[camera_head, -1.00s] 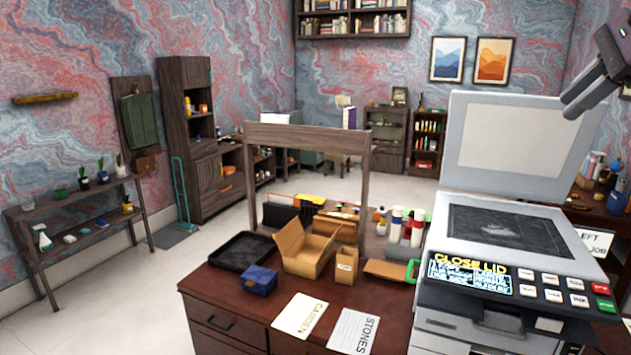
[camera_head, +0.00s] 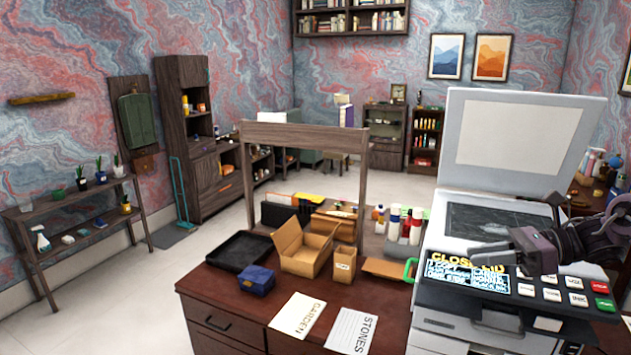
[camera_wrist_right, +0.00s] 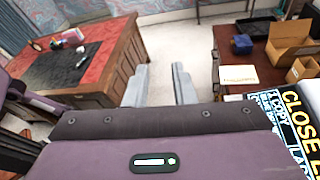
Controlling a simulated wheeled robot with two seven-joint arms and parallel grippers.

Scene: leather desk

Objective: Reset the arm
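My right gripper (camera_head: 480,253) reaches in from the right edge in the head view, low over the copier's (camera_head: 500,222) control panel (camera_head: 462,273). It covers part of the panel's display and upper keys. In the right wrist view, its two grey fingers (camera_wrist_right: 160,80) stand apart with only floor visible between them, so it is open and empty. My left gripper is in neither current view.
The copier's lid (camera_head: 520,140) stands raised behind the gripper. The wooden desk (camera_head: 255,318) to the left holds an open cardboard box (camera_head: 303,260), a black tray (camera_head: 238,252), a blue box (camera_head: 257,280) and paper cards. Floor shows beyond the fingers.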

